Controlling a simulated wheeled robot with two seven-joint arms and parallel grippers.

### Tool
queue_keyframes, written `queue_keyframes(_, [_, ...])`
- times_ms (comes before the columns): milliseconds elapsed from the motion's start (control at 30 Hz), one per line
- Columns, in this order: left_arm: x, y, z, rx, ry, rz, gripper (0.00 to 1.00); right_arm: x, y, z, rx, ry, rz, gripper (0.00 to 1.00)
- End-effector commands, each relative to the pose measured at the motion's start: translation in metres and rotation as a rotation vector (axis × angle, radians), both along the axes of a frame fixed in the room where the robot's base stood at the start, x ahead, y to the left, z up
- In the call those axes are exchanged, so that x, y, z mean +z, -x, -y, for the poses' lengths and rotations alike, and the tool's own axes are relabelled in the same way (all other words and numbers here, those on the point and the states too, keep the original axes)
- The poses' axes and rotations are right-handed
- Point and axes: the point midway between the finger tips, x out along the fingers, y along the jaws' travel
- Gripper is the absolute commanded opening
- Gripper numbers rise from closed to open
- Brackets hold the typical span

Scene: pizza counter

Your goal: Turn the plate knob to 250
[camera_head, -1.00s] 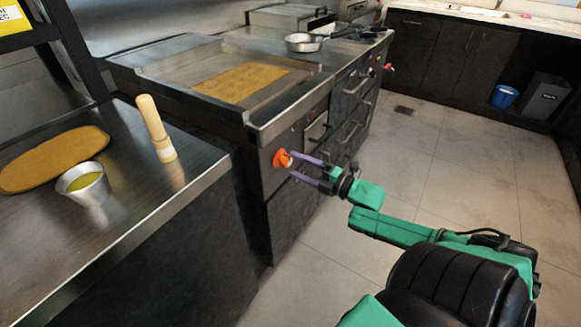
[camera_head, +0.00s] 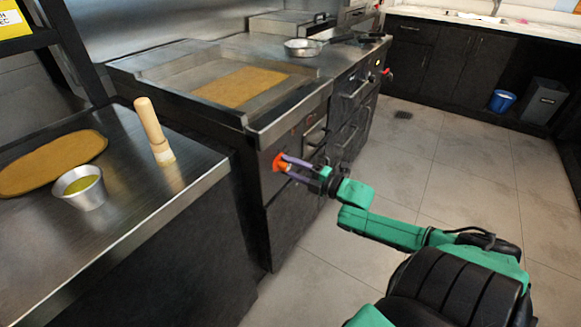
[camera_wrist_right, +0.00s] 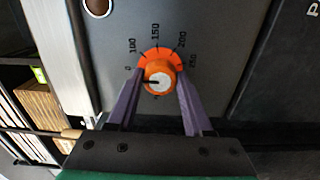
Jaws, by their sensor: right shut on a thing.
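The orange plate knob (camera_head: 278,163) sits on the dark front panel of the griddle unit. In the right wrist view the knob (camera_wrist_right: 160,76) has a pale centre with a short black mark pointing left, roughly toward the 0 label. The scale around it reads 0, 100, 150, 200 and, at right, 250. My right gripper (camera_head: 284,165) reaches the knob from the right, its purple fingers shut on the knob's two sides. In the wrist view the right gripper's fingers (camera_wrist_right: 158,92) flank the knob. My left gripper is not in view.
The griddle plate (camera_head: 170,69) with a brown slab (camera_head: 240,87) is above the knob. A steel counter (camera_head: 125,190) at left holds a wooden pestle-like tool (camera_head: 153,130), a metal cup (camera_head: 82,190) and flat dough (camera_head: 50,163). The floor (camera_head: 440,160) at right is clear.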

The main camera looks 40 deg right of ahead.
Motion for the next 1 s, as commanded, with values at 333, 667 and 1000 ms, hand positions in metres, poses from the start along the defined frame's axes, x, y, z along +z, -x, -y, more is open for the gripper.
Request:
queue_keyframes(333, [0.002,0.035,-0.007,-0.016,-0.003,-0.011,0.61,0.003,0.0,0.0,-0.001,-0.18,-0.055,0.0])
queue_keyframes(667, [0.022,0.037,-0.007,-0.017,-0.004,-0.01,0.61,0.003,0.0,0.0,-0.001,-0.472,-0.143,0.0])
queue_keyframes(1000, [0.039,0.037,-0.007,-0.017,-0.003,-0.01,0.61,0.002,0.0,0.0,-0.002,-0.78,-0.237,0.0])
